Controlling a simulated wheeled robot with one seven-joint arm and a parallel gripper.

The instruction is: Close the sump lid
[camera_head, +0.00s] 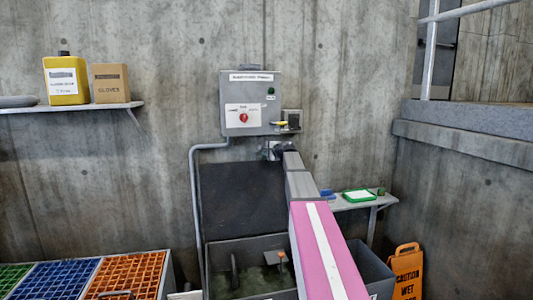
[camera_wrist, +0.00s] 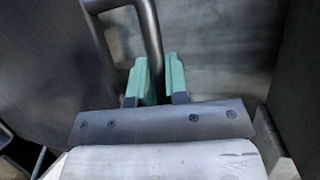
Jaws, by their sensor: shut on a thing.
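The sump lid (camera_head: 240,205) is a dark flat panel that stands raised, leaning near the wall behind the open sump (camera_head: 218,285). Murky greenish water shows inside the sump. My gripper (camera_head: 272,150) is at the lid's upper right edge, below the control box, and small in the head view. In the wrist view, my gripper's green fingers (camera_wrist: 158,72) are shut on a dark curved bar, the lid handle (camera_wrist: 150,28). The dark lid surface fills much of that view. The arm hides the right side of the sump in the head view.
A grey control box (camera_head: 250,105) with a red knob hangs above the lid. A small shelf (camera_head: 350,202) with a green tray is right of my arm. Coloured grates (camera_head: 130,275) are at left. An orange caution sign (camera_head: 406,270) stands at right.

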